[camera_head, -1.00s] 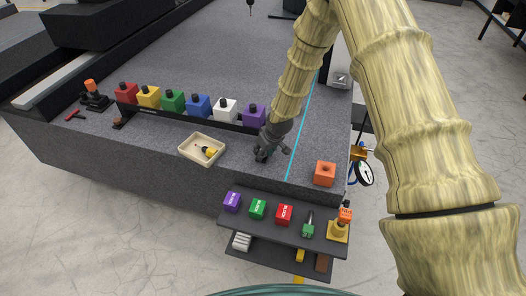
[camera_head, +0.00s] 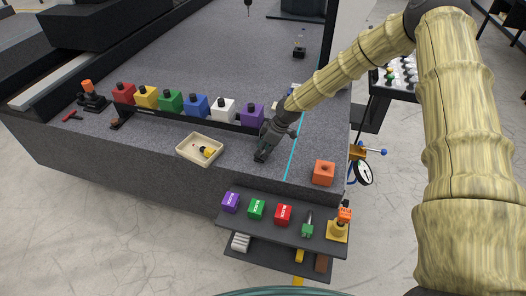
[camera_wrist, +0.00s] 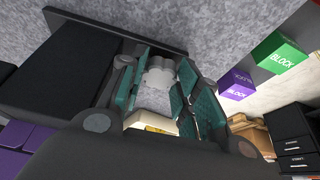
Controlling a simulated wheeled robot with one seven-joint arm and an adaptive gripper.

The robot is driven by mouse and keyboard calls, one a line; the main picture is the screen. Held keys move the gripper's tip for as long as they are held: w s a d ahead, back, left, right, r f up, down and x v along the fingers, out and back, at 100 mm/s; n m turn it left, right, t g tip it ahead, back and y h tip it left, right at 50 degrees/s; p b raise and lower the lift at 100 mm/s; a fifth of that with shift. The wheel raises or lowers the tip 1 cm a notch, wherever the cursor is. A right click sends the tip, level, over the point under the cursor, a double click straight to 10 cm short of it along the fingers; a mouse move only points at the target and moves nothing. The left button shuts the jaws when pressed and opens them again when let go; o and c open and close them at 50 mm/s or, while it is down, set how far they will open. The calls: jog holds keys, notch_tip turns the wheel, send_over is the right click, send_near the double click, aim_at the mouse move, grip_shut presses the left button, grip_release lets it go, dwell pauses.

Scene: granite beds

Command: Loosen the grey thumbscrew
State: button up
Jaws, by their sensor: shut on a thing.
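My gripper (camera_head: 262,154) is low over the front part of the granite bed, just in front of the purple block at the right end of the black rail (camera_head: 178,117). In the wrist view, its teal-padded fingers (camera_wrist: 158,88) are closed around a light grey, lobed knob, the grey thumbscrew (camera_wrist: 158,73). The knob's far side shows between the pads; its shank and seat are hidden. In the head view, the gripper hides the thumbscrew. I cannot tell how far it is screwed in.
Red, yellow, green, blue, white and purple knobbed blocks line the rail. A cream tray (camera_head: 186,156) with small parts lies left of my gripper. An orange block (camera_head: 323,172) sits to the right. A dark shelf (camera_head: 268,224) with labelled blocks stands in front.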

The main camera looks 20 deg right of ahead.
jog(key=shift+w+d+n, duration=0.15)
jog(key=shift+n, duration=0.45)
jog(key=o, duration=1)
jog(key=shift+r, duration=0.1)
